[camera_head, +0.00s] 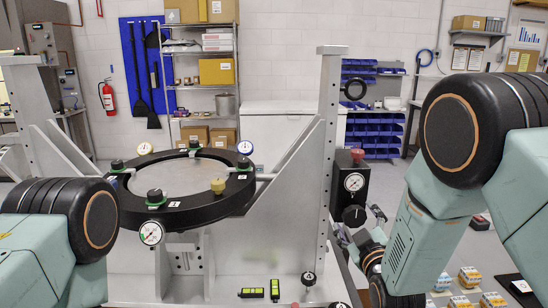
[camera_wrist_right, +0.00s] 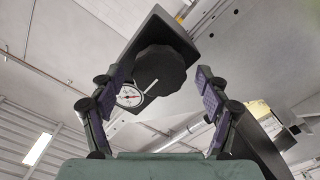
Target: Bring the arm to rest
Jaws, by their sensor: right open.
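My right gripper (camera_head: 360,224) is at the right of the fixture, just below a black gauge box (camera_head: 361,178), partly hidden by my right arm. In the right wrist view the gripper (camera_wrist_right: 162,74) is open. A black knob (camera_wrist_right: 160,68) shows between its fingers, with clear gaps to both and nothing gripped. A white dial gauge (camera_wrist_right: 130,95) shows beside the knob. The knob also shows in the head view (camera_head: 354,215) on the box's lower part. My left arm enters at the left edge; its gripper is out of frame.
The mirror fixture has a black ring (camera_head: 190,213) around a grey disc (camera_head: 178,178), with small gauges on its rim. A perforated upright post (camera_head: 328,130) stands beside the gauge box. Green-black items (camera_head: 275,289) lie on the fixture's base. Yellow-white blocks (camera_head: 469,277) lie at lower right.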

